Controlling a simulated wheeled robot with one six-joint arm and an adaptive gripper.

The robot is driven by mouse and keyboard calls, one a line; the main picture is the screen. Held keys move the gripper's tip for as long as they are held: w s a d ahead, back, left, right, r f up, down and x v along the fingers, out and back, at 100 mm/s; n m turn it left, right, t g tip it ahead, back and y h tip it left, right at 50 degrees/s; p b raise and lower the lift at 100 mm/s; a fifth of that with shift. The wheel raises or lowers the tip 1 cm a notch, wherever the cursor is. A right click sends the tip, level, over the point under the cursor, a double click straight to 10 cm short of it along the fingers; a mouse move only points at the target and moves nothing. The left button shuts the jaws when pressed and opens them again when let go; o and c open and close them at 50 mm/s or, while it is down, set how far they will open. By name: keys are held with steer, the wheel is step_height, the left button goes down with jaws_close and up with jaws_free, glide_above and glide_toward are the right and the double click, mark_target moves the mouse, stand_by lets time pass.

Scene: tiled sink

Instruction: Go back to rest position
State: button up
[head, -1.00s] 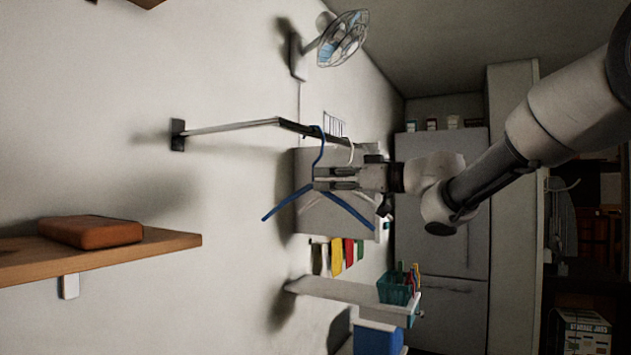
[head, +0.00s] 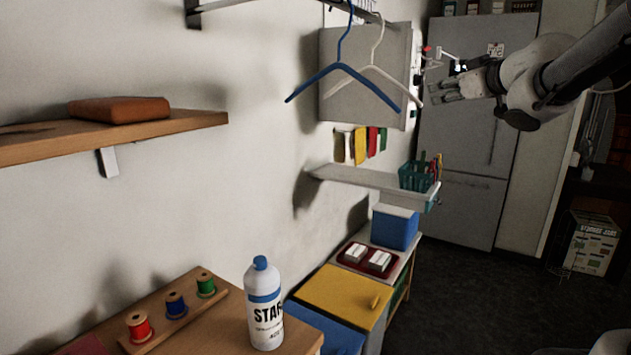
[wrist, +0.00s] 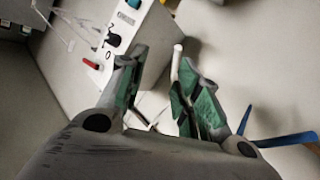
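My gripper (head: 440,90) is at the upper right of the head view, to the right of the hangers. In the wrist view its green-padded fingers (wrist: 158,75) are spread apart with nothing clearly held between them. A blue hanger (head: 341,68) hangs from the wall rail (head: 370,12), apart from my gripper in the head view. A white hanger (head: 372,70) hangs just behind it. Part of the blue hanger shows at the lower right of the wrist view (wrist: 285,140), beyond the fingers.
A grey box (head: 350,100) is on the wall behind the hangers. Below are a white shelf (head: 360,177) with a teal basket (head: 414,177), and a bench with a white bottle (head: 264,310) and thread spools (head: 175,304). The floor (head: 470,290) at right looks clear.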

steer(key=s+d+f+m+g+h, duration=0.55)
steer(key=s+d+f+h, duration=0.25)
steer(key=s+d+f, duration=0.5)
steer(key=s+a+f+g+y, duration=0.1)
steer(key=s+a+f+g, duration=0.1)
steer(key=s, duration=0.7)
steer(key=s+a+f+m+g+y, duration=0.1)
steer(key=s+a+f, duration=0.4)
steer(key=s, duration=0.5)
steer(key=shift+s+a+f+g+y, duration=0.25)
steer(key=shift+f+g+y, duration=0.4)
steer(key=shift+g, duration=0.5)
steer(key=shift+d+r, duration=0.1)
